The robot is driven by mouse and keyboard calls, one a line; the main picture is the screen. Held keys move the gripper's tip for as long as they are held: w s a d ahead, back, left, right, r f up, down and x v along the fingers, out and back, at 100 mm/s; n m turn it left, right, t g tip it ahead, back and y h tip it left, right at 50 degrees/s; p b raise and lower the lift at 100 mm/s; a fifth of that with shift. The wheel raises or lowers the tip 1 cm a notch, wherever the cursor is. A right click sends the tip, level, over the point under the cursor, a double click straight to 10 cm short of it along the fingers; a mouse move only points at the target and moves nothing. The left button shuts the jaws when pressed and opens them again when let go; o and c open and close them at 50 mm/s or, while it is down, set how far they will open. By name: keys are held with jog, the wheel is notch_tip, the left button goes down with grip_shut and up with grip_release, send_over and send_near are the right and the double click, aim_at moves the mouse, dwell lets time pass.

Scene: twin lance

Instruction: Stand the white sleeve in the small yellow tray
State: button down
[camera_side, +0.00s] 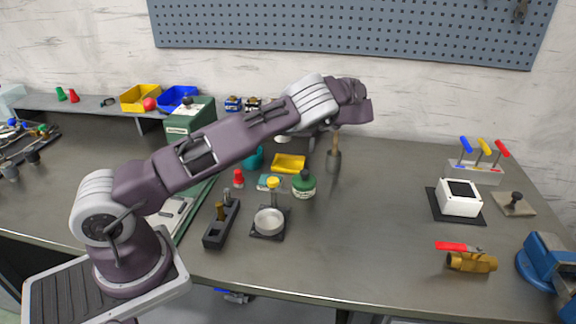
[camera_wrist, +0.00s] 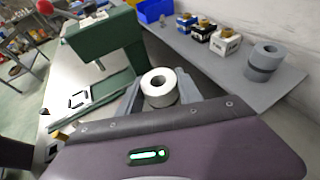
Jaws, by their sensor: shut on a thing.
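The white sleeve (camera_wrist: 158,82) is a short hollow cylinder with a dark bore. In the wrist view it sits between the two grey fingers of my gripper (camera_wrist: 161,92), which is shut on it, and its open end faces the camera. In the side view my arm hides most of the gripper and I cannot make out the sleeve clearly. The small yellow tray (camera_side: 289,163) lies on the bench below and slightly left of my wrist. It looks empty from here. I cannot identify it in the wrist view.
A dark green bottle (camera_side: 304,185), a yellow-topped item (camera_side: 272,184) and a red piece (camera_side: 238,178) stand close in front of the tray. A wooden-handled tool (camera_side: 334,158) stands right of it. A green press (camera_wrist: 103,47) is nearby.

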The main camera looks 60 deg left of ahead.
jog(key=w+a+f+m, duration=0.1)
jog(key=w+a+f, duration=0.1)
jog(key=w+f, duration=0.15)
send_over(288, 165)
jog(key=shift+t, duration=0.3)
notch_tip(288, 165, down, 8)
jog(key=shift+w+f, duration=0.15)
jog(key=shift+f, duration=0.2)
jog(key=c, duration=0.8)
grip_release()
jog(key=shift+r, duration=0.1)
